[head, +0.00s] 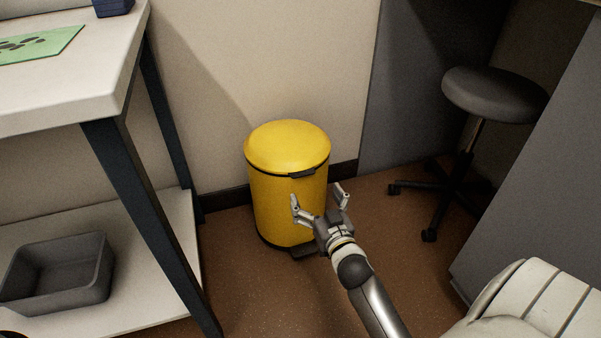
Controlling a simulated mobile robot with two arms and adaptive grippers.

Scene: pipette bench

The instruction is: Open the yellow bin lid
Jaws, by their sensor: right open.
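A yellow pedal bin (272,205) stands upright on the brown floor against the back wall. Its domed yellow lid (288,146) is closed, with a dark tab (302,173) at the front right of its rim. A dark pedal (304,251) shows at the base, partly hidden by my right gripper. My right gripper (318,198) is open and empty, its fingers pointing up in front of the bin's lower right side, below the lid. Whether it touches the bin cannot be told. My left gripper is not in view.
A white bench (75,95) with dark legs stands at the left, with a grey tub (58,275) on its lower shelf. A green mat (40,45) lies on top. A grey stool (494,95) stands at the right by a grey cabinet (540,200). Floor around the bin's front is clear.

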